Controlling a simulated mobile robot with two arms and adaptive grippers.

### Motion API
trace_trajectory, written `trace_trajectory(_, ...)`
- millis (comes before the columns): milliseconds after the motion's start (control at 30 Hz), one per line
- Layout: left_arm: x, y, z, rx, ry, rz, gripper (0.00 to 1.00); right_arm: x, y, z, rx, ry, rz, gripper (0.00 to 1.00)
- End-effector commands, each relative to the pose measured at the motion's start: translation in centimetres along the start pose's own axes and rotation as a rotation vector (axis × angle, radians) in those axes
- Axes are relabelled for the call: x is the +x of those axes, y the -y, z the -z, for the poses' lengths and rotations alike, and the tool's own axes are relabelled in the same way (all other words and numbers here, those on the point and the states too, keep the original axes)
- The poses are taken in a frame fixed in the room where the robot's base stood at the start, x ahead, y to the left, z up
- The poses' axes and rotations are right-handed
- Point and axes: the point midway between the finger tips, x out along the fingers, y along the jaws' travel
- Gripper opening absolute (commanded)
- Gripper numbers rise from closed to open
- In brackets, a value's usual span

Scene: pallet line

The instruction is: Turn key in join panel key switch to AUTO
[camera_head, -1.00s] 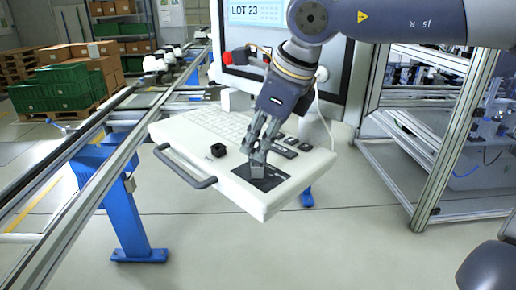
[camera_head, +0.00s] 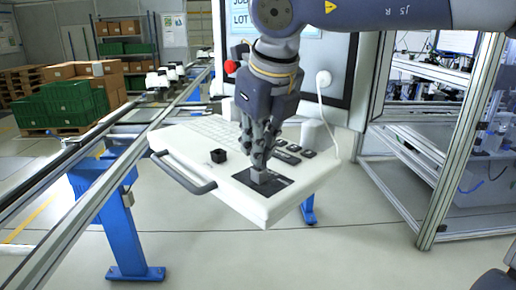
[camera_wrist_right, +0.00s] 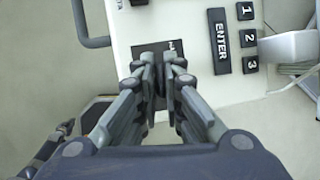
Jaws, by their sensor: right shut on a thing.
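The white join panel (camera_head: 228,190) has a keyboard and a dark key-switch plate (camera_head: 283,187) near its front right corner. A small grey key (camera_head: 258,177) stands on that plate. My right gripper (camera_head: 259,166) points down over it, its fingers shut on the key. In the right wrist view, the fingertips of my right gripper (camera_wrist_right: 162,77) are close together over the dark plate (camera_wrist_right: 146,48) and hide most of the key. Only part of the white lettering on the plate shows, so I cannot read the switch position.
A black knob (camera_head: 218,156) and a grey handle (camera_head: 184,174) are on the panel's left side. The ENTER key (camera_wrist_right: 219,41) is beside the plate. A monitor (camera_head: 290,70) stands behind. A conveyor rail (camera_head: 95,205) runs at left, a metal frame (camera_head: 450,150) at right.

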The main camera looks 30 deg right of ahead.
Motion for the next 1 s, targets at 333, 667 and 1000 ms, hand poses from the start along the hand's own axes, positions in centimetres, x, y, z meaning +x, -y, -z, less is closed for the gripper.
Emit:
trace_trajectory(333,0.0,0.0,0.0,0.0,0.001,0.0,0.0,0.0,0.1,0.0,0.023,-0.003,0.012,0.0)
trace_trajectory(667,-0.1,0.0,-0.1,0.001,0.001,0.0,0.0,0.1,0.1,-0.2,0.273,-0.05,0.118,0.0)
trace_trajectory(1000,-1.0,0.0,0.0,0.001,0.002,0.0,0.0,0.2,0.2,-0.3,0.566,-0.096,0.241,0.2)
